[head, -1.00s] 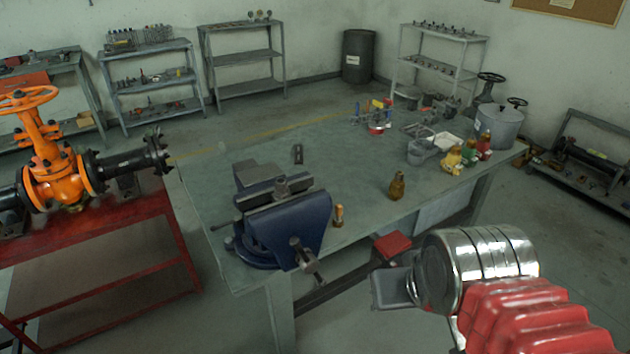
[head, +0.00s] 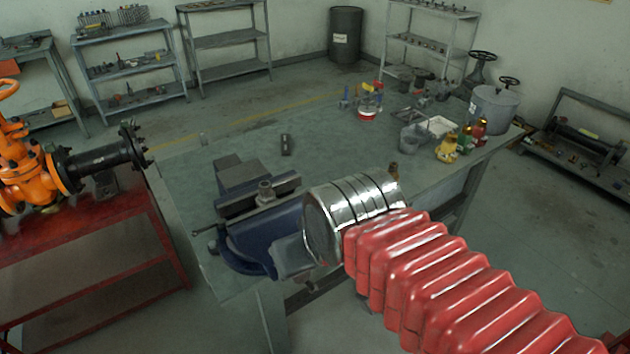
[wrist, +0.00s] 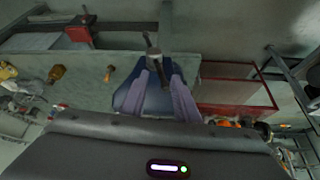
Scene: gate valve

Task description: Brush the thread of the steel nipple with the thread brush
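A short grey steel piece (head: 265,190) stands up at the jaws of the blue vise (head: 248,245); it looks like the steel nipple, but its thread is too small to make out. I cannot identify the thread brush for certain. A small upright tan-brown piece (wrist: 108,73) stands on the bench beside the vise in the wrist view; in the head view my arm hides it. My gripper (head: 290,258) is over the front right side of the vise. In the wrist view its two fingers (wrist: 161,82) are apart, with the vise behind them and nothing seen held.
A brown bottle (wrist: 56,73) stands farther along the bench (head: 330,150). Cups, coloured bottles (head: 447,147) and a pot (head: 493,110) crowd the far right. A red table (head: 110,235) with an orange valve is left.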

